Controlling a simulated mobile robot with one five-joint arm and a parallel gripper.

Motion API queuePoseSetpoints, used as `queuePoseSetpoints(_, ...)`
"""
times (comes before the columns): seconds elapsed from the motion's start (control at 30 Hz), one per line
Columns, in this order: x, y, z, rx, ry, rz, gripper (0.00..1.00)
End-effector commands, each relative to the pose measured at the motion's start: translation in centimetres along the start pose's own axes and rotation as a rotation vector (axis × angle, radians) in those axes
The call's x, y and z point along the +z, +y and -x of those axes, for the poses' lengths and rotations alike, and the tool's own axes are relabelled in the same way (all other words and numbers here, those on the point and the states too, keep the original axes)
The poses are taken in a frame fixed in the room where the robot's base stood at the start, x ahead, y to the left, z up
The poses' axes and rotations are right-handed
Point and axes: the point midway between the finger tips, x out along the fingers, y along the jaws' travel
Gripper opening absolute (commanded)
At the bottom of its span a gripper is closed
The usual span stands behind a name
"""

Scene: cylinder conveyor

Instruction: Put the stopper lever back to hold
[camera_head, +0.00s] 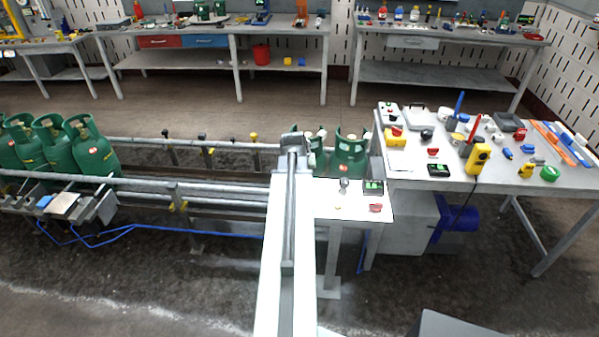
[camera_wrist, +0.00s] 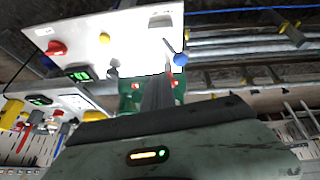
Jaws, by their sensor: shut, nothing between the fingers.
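A lever with a blue ball knob (camera_wrist: 180,59) stands at the edge of a white control panel (camera_wrist: 125,35) in the wrist view. It looks like the stopper lever, but no marking confirms this. In the head view my arm covers that side of the panel (camera_head: 325,207), and I cannot make out the blue knob there. My gripper (camera_wrist: 158,92) is shut and empty, its dark fingers pointing toward the panel edge. The fingertips appear close to the knob; I cannot tell whether they touch it. The lever's setting is not readable.
The panel carries a red knob (camera_head: 376,208) and a green display (camera_head: 373,187). Green gas cylinders (camera_head: 350,157) stand behind it; several more (camera_head: 92,148) stand at left by the conveyor rails (camera_head: 215,188). A crowded bench (camera_head: 400,170) is at right. Open floor lies in front.

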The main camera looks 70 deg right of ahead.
Motion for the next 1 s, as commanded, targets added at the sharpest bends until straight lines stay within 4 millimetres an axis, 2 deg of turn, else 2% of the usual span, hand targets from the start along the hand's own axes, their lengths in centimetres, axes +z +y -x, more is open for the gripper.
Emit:
queuePoseSetpoints(0.03,-0.4,-0.2,2.5,0.000,0.000,0.001,0.00)
queuePoseSetpoints(0.1,-0.4,-0.5,4.2,0.000,0.000,0.000,0.00)
queuePoseSetpoints(0.27,-0.3,-1.1,6.6,0.000,0.000,0.001,0.00)
queuePoseSetpoints(0.87,-0.1,-1.6,6.6,0.000,0.000,0.003,0.00)
queuePoseSetpoints(0.97,-0.1,-4.3,6.8,-0.020,0.004,0.040,0.00)
queuePoseSetpoints(1.0,0.0,-6.5,6.9,-0.036,0.007,0.071,0.00)
